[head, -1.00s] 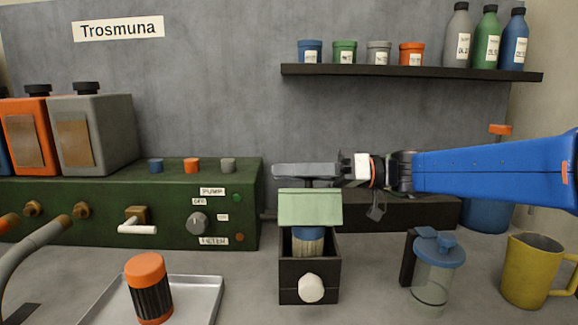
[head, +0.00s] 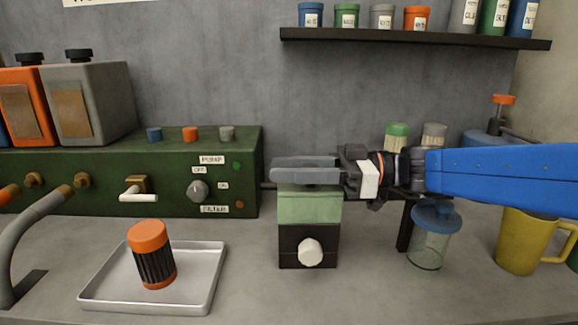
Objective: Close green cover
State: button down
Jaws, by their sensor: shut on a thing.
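The green cover (head: 309,206) sits over the black box (head: 290,246), which has a white knob (head: 310,252) on its front. The cover's front face hangs down over the upper part of the box, and the box's inside is hidden. My gripper (head: 306,170) comes in from the right and lies flat across the top of the cover. Its jaws are shut on the cover's upper part, which they largely hide.
A metal tray (head: 205,288) with an orange-capped filter (head: 153,262) lies at left. A blue-lidded jar (head: 430,248) and a yellow mug (head: 521,243) stand at right. A green pump unit (head: 80,180) is behind, and a black shelf (head: 420,38) hangs above.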

jog(key=shift+s+f, duration=0.1)
jog(key=shift+f, duration=0.05)
jog(key=c, duration=1.4)
grip_release()
notch_tip(320, 180, up, 10)
